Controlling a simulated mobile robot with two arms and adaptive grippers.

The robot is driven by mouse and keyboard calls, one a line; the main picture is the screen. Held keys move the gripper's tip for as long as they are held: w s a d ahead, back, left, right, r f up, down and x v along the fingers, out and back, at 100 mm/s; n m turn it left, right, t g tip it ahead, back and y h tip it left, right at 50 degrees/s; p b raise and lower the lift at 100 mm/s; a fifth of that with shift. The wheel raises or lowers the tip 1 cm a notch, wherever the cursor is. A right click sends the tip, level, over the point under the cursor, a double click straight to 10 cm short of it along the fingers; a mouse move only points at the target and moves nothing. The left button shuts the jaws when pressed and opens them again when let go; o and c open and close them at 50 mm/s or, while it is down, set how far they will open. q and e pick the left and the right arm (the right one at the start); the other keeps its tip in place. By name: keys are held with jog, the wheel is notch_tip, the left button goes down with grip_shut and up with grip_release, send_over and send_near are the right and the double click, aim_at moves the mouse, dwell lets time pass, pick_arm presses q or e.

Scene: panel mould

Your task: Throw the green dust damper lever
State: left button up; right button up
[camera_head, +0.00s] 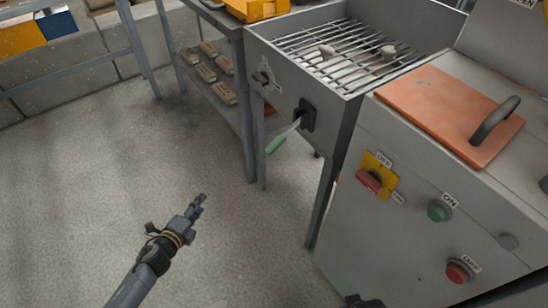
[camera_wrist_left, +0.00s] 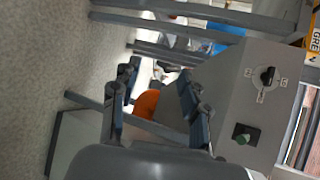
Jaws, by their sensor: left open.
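The damper lever has a green grip (camera_head: 276,144) on a thin metal rod. The rod slopes down and left from a black bracket (camera_head: 306,115) on the side of the grey grated box (camera_head: 262,42). My left gripper (camera_head: 199,202) is open and empty, over the floor to the left of and lower in the picture than the grip, clearly apart from it. In the left wrist view my gripper (camera_wrist_left: 158,88) has its fingers spread. The green grip (camera_wrist_left: 243,139) shows end-on there, right of the fingers. A dark part at the head view's bottom edge may be my right gripper; its fingers cannot be made out.
A grey cabinet (camera_head: 340,235) with a red-handled switch (camera_head: 369,180), a green button (camera_head: 439,211) and a red button (camera_head: 458,272) stands at the right. A rotary knob (camera_head: 262,75) sits left of the lever bracket. Table legs stand behind the lever. Floor at left is clear.

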pick_arm(q)
jog(key=w+d+r+m+t+h+b, duration=0.1)
jog(key=w+d+r+m+h+b, duration=0.3)
jog(key=r+m, duration=0.55)
jog(key=m+g+h+b, duration=0.2)
jog(key=m+h+b, duration=0.25)
jog(key=m, duration=1.05)
send_near(269, 148)
jog(key=shift+n+h, duration=0.25)
jog(key=shift+h, duration=0.2)
jog(key=x, duration=0.3)
jog(key=p+x, duration=0.1)
jog(key=x, duration=0.6)
jog(key=shift+w+f+p, duration=0.2)
jog(key=shift+f+p, duration=0.15)
jog(key=shift+x, duration=0.8)
pick_arm(e)
notch_tip(269, 148, up, 11)
jog(key=w+t, duration=0.1)
jog(key=shift+w, duration=0.35)
pick_arm(q)
jog(key=shift+c, duration=0.2)
grip_shut()
